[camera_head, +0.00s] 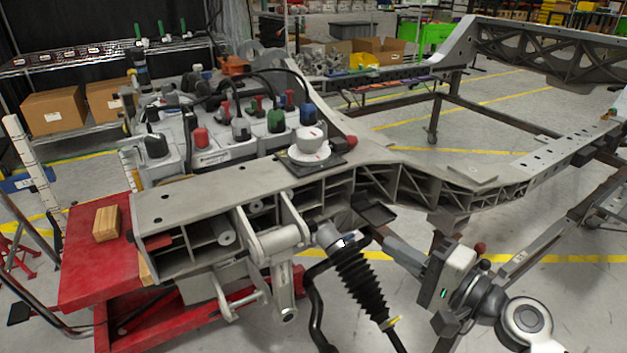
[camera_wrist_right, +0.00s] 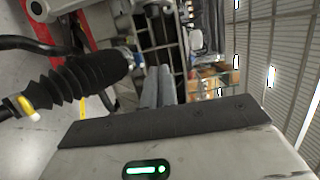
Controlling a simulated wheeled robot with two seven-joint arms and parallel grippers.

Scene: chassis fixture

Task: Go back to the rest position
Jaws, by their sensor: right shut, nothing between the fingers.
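My right gripper (camera_head: 388,242) is in the lower right of the head view, in front of the grey chassis beam (camera_head: 235,187) and right of the black bellows (camera_head: 362,282). Its fingers point up and left toward the beam's near side. In the right wrist view the two grey fingers (camera_wrist_right: 158,85) lie together, shut with nothing between them. A small black tray-like part (camera_head: 375,213) sits just beyond the fingertips; I cannot tell if they touch. My left gripper does not show.
A white cup-shaped part (camera_head: 309,147) stands on a dark plate on the beam. A red cart (camera_head: 95,255) carries a wooden block (camera_head: 106,223) at left. Control arm links (camera_head: 275,245) hang below the beam. The floor (camera_head: 560,285) at right is partly open.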

